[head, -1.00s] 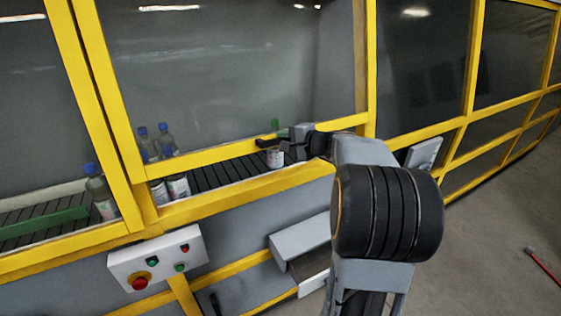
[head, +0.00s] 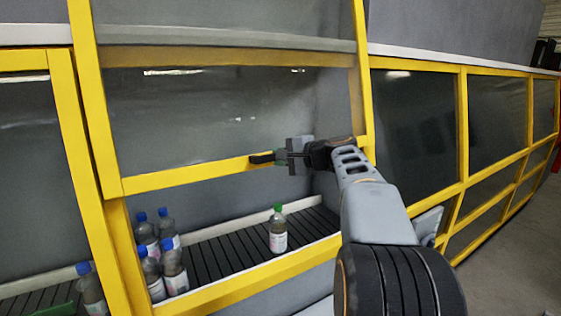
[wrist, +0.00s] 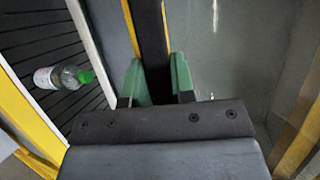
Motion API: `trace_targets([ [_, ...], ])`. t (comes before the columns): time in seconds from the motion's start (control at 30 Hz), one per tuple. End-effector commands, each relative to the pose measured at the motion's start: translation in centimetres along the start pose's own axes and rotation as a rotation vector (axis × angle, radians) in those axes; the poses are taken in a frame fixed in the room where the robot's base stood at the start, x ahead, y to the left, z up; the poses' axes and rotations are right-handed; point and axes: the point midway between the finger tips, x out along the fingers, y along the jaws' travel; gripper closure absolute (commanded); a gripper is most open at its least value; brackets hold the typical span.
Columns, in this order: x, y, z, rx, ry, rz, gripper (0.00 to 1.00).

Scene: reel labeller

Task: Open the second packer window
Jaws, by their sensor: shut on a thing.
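The packer window is a clear pane in a yellow frame, and its bottom rail (head: 190,177) stands well above the yellow sill (head: 240,268), leaving an open gap. A black handle (head: 262,158) sits on that rail towards its right end. My gripper (head: 283,157) is at the handle and shut on it. In the wrist view the green fingertips of my gripper (wrist: 153,82) stand on both sides of the black handle bar (wrist: 150,40). Part of the handle is hidden by the fingers.
Below the window a dark conveyor (head: 225,250) carries a green-capped bottle (head: 278,232). Several blue-capped bottles (head: 172,268) stand at the left. Other yellow-framed panels (head: 418,140) line the right side. Grey floor (head: 510,250) is clear at the lower right.

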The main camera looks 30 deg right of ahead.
Motion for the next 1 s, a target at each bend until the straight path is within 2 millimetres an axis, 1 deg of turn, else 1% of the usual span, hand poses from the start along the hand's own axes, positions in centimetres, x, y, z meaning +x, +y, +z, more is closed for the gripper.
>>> trace_targets([
  [0.03, -0.12, -0.31, 0.0, 0.0, 0.004, -0.004, 1.0],
  [0.37, -0.03, -0.29, 0.09, 0.0, 0.002, -0.004, 1.0],
  [0.4, -0.03, -0.29, 0.09, 0.0, 0.002, -0.004, 0.74],
  [0.63, -0.04, -0.18, 0.03, 0.0, 0.002, -0.002, 0.52],
  [0.87, -0.12, -0.11, -0.05, 0.0, 0.003, -0.001, 0.51],
  [1.0, -0.94, -0.03, -0.11, 0.0, 0.005, -0.002, 0.51],
])
